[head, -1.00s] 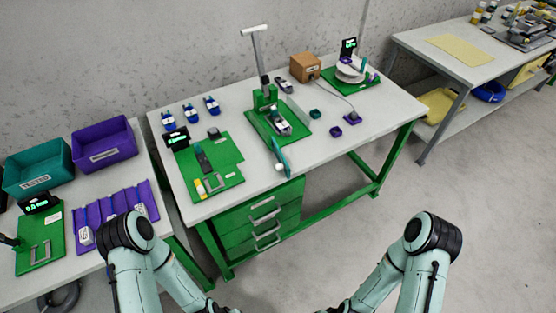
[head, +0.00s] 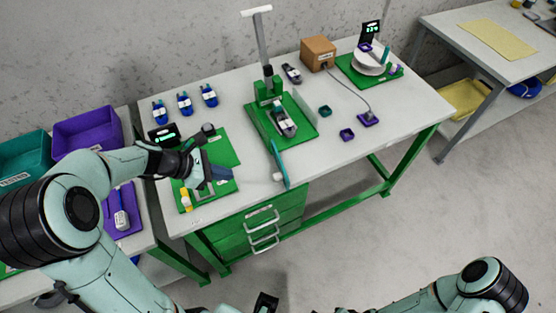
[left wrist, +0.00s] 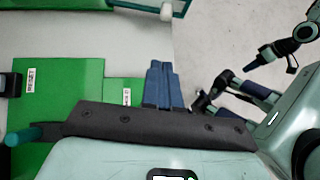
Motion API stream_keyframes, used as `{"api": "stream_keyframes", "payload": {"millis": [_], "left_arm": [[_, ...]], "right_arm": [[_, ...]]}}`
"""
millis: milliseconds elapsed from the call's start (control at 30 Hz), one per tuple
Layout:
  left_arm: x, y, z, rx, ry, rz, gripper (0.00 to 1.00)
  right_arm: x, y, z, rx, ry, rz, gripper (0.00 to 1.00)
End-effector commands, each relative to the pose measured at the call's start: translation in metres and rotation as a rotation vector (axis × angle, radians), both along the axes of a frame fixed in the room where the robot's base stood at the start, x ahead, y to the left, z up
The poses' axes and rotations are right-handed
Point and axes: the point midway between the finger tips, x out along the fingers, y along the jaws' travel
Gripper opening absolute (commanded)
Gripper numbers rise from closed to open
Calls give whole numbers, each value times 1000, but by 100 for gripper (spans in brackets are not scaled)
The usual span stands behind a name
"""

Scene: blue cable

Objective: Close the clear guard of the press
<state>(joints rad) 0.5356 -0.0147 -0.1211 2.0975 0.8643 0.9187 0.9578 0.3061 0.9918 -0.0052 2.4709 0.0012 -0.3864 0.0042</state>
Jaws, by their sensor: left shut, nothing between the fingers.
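The press (head: 266,92) stands on a green base plate in the middle of the table. Its guard (head: 279,163), a thin panel with a teal edge and white knob, stands swung out toward the table's front edge. The knob and lower guard edge also show at the top of the left wrist view (left wrist: 166,11). My left gripper (head: 224,173) is over the green board left of the press, apart from the guard. Its blue fingers (left wrist: 161,84) are shut together and empty. My right gripper (left wrist: 252,64) shows small in the left wrist view; its finger opening is unclear.
The green board (head: 221,148) under my left gripper carries a small display and a yellow-capped item (head: 186,200). Several blue-and-white parts (head: 184,103) lie behind it. A cardboard box (head: 318,53) stands at the back. The table between board and guard is clear.

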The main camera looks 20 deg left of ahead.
Motion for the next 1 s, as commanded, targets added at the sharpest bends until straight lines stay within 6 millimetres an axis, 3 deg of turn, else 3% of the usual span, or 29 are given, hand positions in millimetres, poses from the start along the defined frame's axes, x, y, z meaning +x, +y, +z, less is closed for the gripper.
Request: {"api": "stream_keyframes", "payload": {"millis": [167,600,800,1000], "left_arm": [[5,-7,-7,-9,-1,5,0],[47,-56,-70,-7,0,1,0],[67,-77,-66,-5,-4,1,0],[74,-84,-66,-4,-3,4,0]], "right_arm": [[-3,0,-2,1,5,0,43],[-8,0,-17,0,10,-1,43],[-6,0,-11,0,8,-1,43],[-6,0,-11,0,8,-1,43]]}}
